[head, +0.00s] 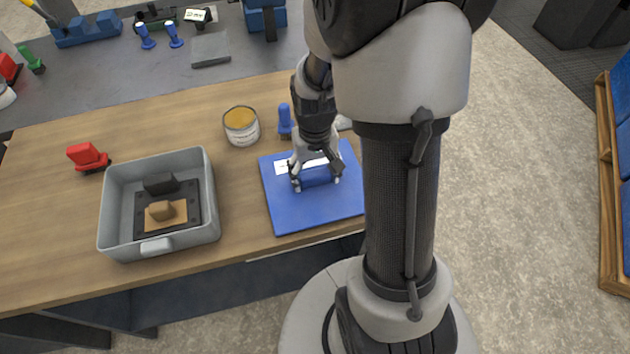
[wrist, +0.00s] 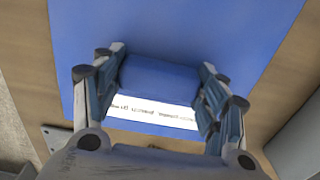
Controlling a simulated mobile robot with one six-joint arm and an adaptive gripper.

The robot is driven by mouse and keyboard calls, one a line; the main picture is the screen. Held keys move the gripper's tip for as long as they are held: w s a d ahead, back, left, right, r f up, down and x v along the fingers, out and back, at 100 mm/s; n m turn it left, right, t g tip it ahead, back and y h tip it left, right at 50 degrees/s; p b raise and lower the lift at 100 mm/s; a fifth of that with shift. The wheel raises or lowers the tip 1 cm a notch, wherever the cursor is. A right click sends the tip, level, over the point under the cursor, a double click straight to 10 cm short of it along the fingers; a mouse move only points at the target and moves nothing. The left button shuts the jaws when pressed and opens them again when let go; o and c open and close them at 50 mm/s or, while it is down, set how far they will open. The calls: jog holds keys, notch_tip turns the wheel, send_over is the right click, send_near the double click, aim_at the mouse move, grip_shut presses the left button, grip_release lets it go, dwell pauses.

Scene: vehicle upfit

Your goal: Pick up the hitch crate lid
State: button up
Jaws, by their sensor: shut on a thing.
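The hitch crate lid (head: 290,215) is a flat blue panel with a raised blue block handle and a white label strip. It lies at or just above the wooden bench top near the front edge; I cannot tell whether it touches the bench. My gripper (head: 316,184) points down at the lid's middle, shut on the handle. In the wrist view the lid (wrist: 180,30) fills the middle, and the fingers of my gripper (wrist: 160,85) sit on both sides of the handle (wrist: 158,78). My arm hides the lid's right edge in the head view.
An open grey crate (head: 110,215) holding dark parts and a tan piece stands left on the bench (head: 60,150). A tin with an amber top (head: 241,126), a blue clamp-like item (head: 285,120) and a red item (head: 88,157) stand nearby. Bench space between crate and lid is clear.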

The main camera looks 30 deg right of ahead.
aim_at(315, 173)
jog(key=shift+c, duration=1.1)
notch_tip(315, 173, up, 20)
jog(key=p, duration=0.7)
